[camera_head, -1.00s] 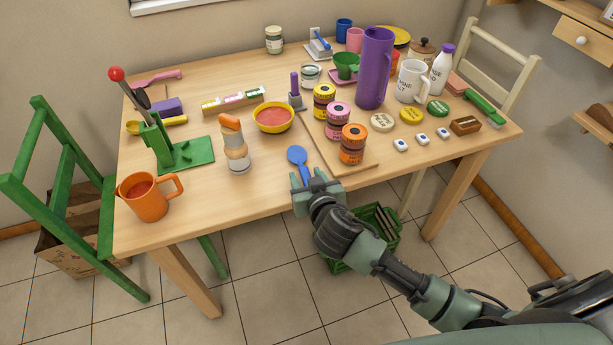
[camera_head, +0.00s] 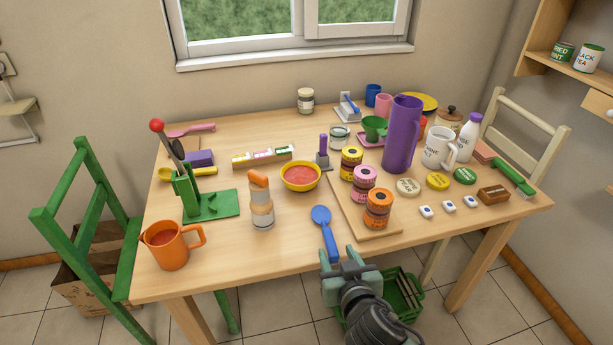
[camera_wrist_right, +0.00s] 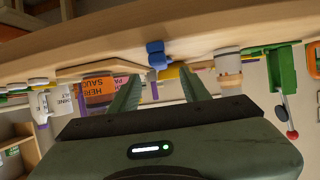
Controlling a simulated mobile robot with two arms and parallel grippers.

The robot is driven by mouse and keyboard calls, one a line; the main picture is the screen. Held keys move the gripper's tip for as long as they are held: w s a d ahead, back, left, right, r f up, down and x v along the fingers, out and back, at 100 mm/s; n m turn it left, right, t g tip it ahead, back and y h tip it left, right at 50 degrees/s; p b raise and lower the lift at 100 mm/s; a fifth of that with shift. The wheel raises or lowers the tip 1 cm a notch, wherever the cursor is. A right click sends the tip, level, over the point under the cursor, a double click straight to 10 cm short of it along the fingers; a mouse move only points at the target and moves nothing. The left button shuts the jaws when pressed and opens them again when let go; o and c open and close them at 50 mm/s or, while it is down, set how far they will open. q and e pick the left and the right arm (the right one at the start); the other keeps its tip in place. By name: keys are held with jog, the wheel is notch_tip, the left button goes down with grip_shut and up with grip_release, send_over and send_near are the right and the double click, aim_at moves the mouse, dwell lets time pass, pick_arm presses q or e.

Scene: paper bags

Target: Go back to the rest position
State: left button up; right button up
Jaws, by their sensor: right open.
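My right gripper (camera_head: 350,258) is at the table's front edge, close to the handle end of the blue spoon (camera_head: 323,218). It is open, and its two green fingers stand apart in the right wrist view (camera_wrist_right: 158,92) with nothing held between them. The spoon lies on the table, and its blue end (camera_wrist_right: 157,54) shows beyond the fingers in that upside-down view. Whether a finger touches the handle cannot be told. My left gripper is not in view.
The wooden table (camera_head: 290,255) is crowded. An orange mug (camera_head: 170,247) stands front left, a wooden board (camera_head: 392,230) with stacked tins (camera_head: 377,208) lies right of the spoon. A green crate (camera_head: 408,300) is on the floor; green (camera_head: 75,230) and cream (camera_head: 540,135) chairs flank the table.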

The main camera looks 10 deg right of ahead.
jog(key=s+d+f+n+g, duration=0.1)
jog(key=s+f+g, duration=0.2)
jog(key=s, duration=0.5)
jog(key=s+d+f+n+g+y, duration=0.1)
jog(key=s+d+f+g, duration=0.2)
jog(key=s, duration=0.4)
jog(key=s+f+n+g, duration=0.1)
jog(key=s+f+g, duration=0.25)
jog(key=s, duration=0.45)
notch_tip(320, 180, down, 24)
jog(key=s+g+p, duration=0.2)
jog(key=s+d+f+g+p, duration=0.1)
jog(key=s+d+f+p, duration=0.1)
jog(key=s+f, duration=1.2)
jog(key=shift+s+d, duration=0.4)
jog(key=shift+s, duration=0.6)
